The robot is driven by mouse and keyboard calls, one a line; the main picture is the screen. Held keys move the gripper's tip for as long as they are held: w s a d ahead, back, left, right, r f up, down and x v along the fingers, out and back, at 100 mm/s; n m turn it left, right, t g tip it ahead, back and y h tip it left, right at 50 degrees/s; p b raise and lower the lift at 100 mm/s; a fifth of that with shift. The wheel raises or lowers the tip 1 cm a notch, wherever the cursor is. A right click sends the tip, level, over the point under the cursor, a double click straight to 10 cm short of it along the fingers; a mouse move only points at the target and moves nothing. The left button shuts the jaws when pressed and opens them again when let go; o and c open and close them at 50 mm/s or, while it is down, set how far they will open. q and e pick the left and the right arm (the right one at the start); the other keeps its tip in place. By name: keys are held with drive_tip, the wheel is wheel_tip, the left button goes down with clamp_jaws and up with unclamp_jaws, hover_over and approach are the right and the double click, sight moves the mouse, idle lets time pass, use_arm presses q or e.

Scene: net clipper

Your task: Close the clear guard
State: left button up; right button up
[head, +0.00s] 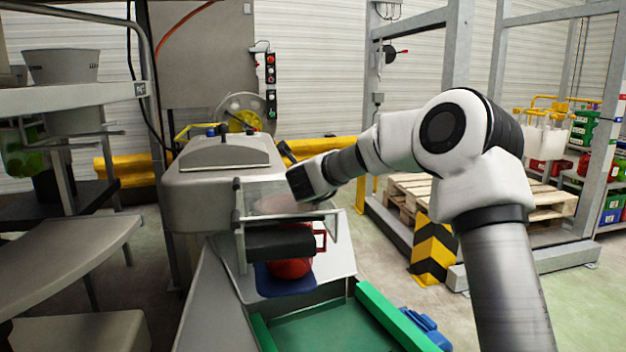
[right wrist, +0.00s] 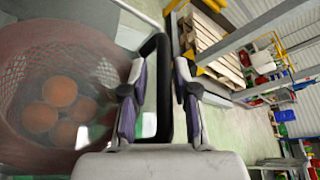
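The clear guard (head: 262,198) is a transparent panel at the front of the grey clipper machine (head: 215,185), and I cannot tell its exact angle. My right gripper (head: 300,184) is beside the guard's right side in the head view. In the right wrist view, my right gripper (right wrist: 158,95) has its two fingers apart, one on each side of a black bar (right wrist: 163,60). Narrow gaps show between fingers and bar, so it looks open around the bar rather than clamped. Red netting (right wrist: 60,95) with several orange round items lies left of the bar. My left gripper is out of view.
A red bundle (head: 290,266) lies under the black roller on a blue plate, above a green tray (head: 318,328). A grey table (head: 62,255) stands left. A yellow-black post guard (head: 434,250) and wooden pallets (head: 408,193) stand right. Floor between is open.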

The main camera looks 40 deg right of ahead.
drive_tip(key=shift+r, duration=0.1)
drive_tip(key=v, duration=1.2)
